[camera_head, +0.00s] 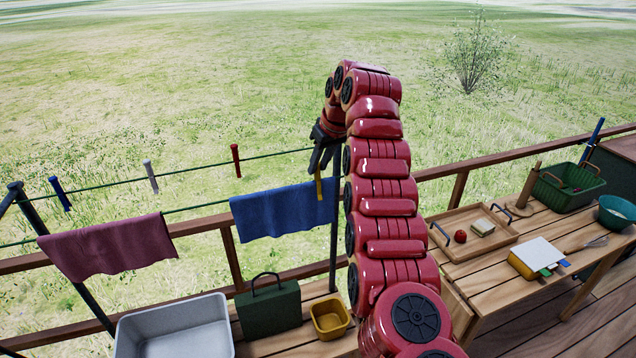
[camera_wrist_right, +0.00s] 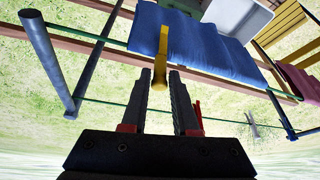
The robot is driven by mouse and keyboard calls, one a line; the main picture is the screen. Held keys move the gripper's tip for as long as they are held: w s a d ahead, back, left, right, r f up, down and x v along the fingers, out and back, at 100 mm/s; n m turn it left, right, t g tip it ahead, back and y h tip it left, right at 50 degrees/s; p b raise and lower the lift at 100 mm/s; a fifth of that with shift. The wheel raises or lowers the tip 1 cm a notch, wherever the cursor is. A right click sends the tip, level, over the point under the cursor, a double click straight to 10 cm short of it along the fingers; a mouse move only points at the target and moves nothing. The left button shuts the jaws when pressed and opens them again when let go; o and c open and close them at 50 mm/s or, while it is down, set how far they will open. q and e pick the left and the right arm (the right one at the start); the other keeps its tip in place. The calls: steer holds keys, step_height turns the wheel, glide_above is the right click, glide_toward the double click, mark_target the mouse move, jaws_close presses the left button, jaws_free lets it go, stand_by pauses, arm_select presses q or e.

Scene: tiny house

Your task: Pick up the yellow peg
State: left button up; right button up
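The yellow peg (camera_head: 319,187) sits at the right end of the blue towel (camera_head: 280,210) on the clothesline. In the right wrist view the peg (camera_wrist_right: 161,55) stands upright in the picture against the blue towel (camera_wrist_right: 205,50). My right gripper (camera_head: 319,168) is just above the peg. In the wrist view the right gripper (camera_wrist_right: 160,80) is open, and the peg's near end shows between the two fingertips, with no clear grip on it. The red arm hides what lies right behind it. My left gripper is not in view.
A metal post (camera_head: 334,240) and the wooden railing (camera_head: 205,226) are close to the peg. Other pegs, red (camera_head: 236,160), white (camera_head: 151,177) and blue (camera_head: 60,193), are on the far line. A maroon towel (camera_head: 108,246) hangs left. A table (camera_head: 490,275) with trays is right.

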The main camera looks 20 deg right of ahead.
mark_target(318, 182)
steer(key=p+x, duration=0.2)
steer(key=p, duration=0.1)
steer(key=shift+w+a+r, duration=0.1)
steer(key=p+x, duration=0.1)
steer(key=x, duration=0.2)
steer(key=shift+c, duration=0.5)
jaws_close()
